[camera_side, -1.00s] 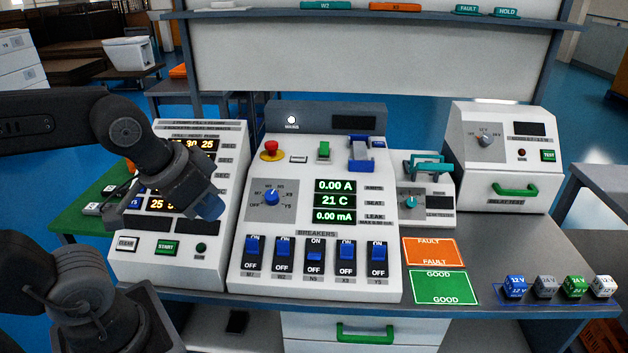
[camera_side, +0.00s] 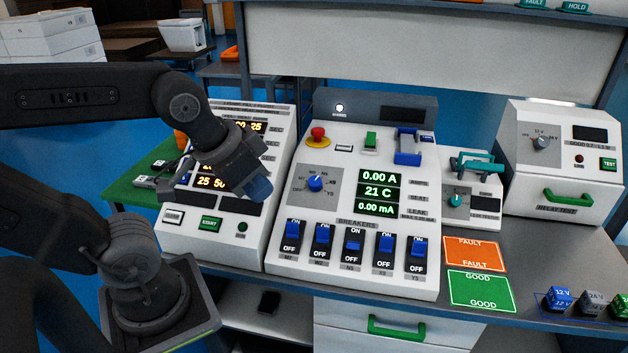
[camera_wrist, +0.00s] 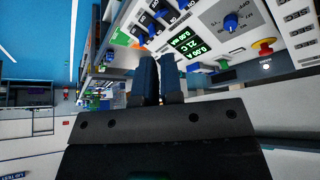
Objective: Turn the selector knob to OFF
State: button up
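The selector knob (camera_side: 315,183) is a blue dial on the grey plate at the left of the middle white console. Its plate carries OFF at the lower left and other labels around the top and right. The exact pointing of the knob is too small to tell. It also shows in the wrist view (camera_wrist: 232,22), at the upper right. My gripper (camera_side: 258,190), with blue fingertips, hangs to the left of the knob, apart from it. In the wrist view its two fingers (camera_wrist: 160,72) lie together with nothing visible between them.
A red mushroom button (camera_side: 318,137) sits above the knob. A row of blue breaker switches (camera_side: 354,243) lies below, and green-lit displays (camera_side: 378,192) to the right. A white timer console (camera_side: 208,223) stands under my gripper. Orange (camera_side: 473,253) and green (camera_side: 479,288) cards lie at right.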

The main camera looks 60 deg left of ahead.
aim_at(315, 181)
jog(key=shift+o, duration=0.7)
jog(key=shift+w+a+m, duration=0.15)
jog(key=shift+w+m, duration=0.2)
jog(key=shift+m, duration=0.05)
jog(key=o, duration=0.6)
jog(key=w+a+m+g+y, duration=0.1)
jog(key=w+a+m+y, duration=0.1)
jog(key=w+a+m, duration=0.2)
jog(key=w+m, duration=0.3)
jog(key=m, duration=0.1)
jog(key=shift+w+a, duration=0.25)
jog(key=shift+o, duration=1.3)
jog(key=w+a+f+m+g+y, duration=0.1)
jog(key=w+a+f+m, duration=0.2)
jog(key=w+a+m, duration=0.3)
jog(key=w+m, duration=0.2)
jog(key=m, duration=0.3)
jog(key=shift+w+a+f+y, duration=0.25)
jog(key=shift+a+f+y, duration=0.05)
jog(key=shift+m, duration=0.5)
jog(key=x, duration=1.4)
jog(key=shift+a+f, duration=0.2)
jog(key=shift+a, duration=0.2)
jog(key=shift+c, duration=0.3)
jog(key=shift+g, duration=0.3)
jog(key=c, duration=0.9)
